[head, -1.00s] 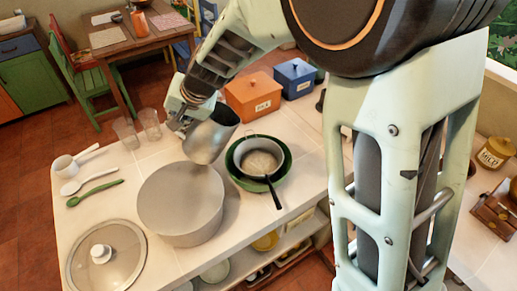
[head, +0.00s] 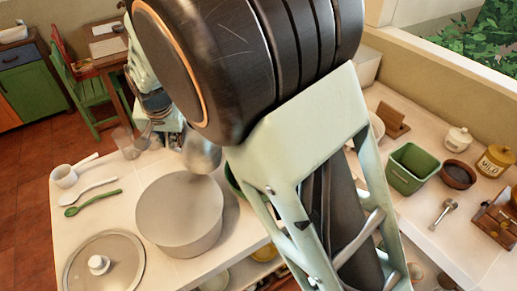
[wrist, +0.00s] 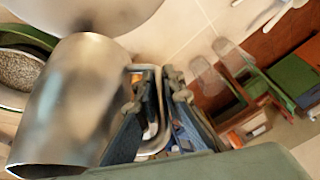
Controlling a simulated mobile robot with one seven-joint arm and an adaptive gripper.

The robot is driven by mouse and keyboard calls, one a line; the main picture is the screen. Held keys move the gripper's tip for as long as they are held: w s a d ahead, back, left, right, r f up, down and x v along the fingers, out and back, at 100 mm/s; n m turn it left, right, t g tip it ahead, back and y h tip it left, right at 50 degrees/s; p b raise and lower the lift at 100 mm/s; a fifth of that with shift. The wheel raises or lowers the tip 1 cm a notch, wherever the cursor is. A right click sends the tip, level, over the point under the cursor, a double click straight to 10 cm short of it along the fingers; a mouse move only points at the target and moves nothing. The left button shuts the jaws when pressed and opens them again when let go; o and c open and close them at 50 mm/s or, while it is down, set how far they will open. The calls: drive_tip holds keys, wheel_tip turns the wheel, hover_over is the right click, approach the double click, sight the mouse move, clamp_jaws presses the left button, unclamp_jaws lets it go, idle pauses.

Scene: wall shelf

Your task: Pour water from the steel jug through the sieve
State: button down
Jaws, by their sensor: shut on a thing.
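The steel jug (head: 203,157) is held above the counter behind the large grey pot; my arm covers part of it. In the wrist view the jug (wrist: 78,105) fills the left side, and its inside does not show. My gripper (wrist: 150,105) is shut on the jug's handle side; in the head view my gripper (head: 168,138) is partly hidden. The sieve (wrist: 16,75) shows at the left edge of the wrist view, inside a green bowl (wrist: 22,38), beside the jug. In the head view my arm hides the sieve and nearly all of the bowl.
The large grey pot (head: 180,212) stands on the counter, its lid (head: 104,264) lying in front. Glasses (head: 125,142) stand behind. A green tub (head: 411,170) stands on the right counter.

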drive_tip(key=shift+a+f+h, duration=0.4)
drive_tip(key=shift+f+h, duration=0.15)
drive_tip(key=shift+h, duration=0.35)
drive_tip(key=shift+w+r, duration=0.1)
drive_tip(key=shift+r, duration=2.9)
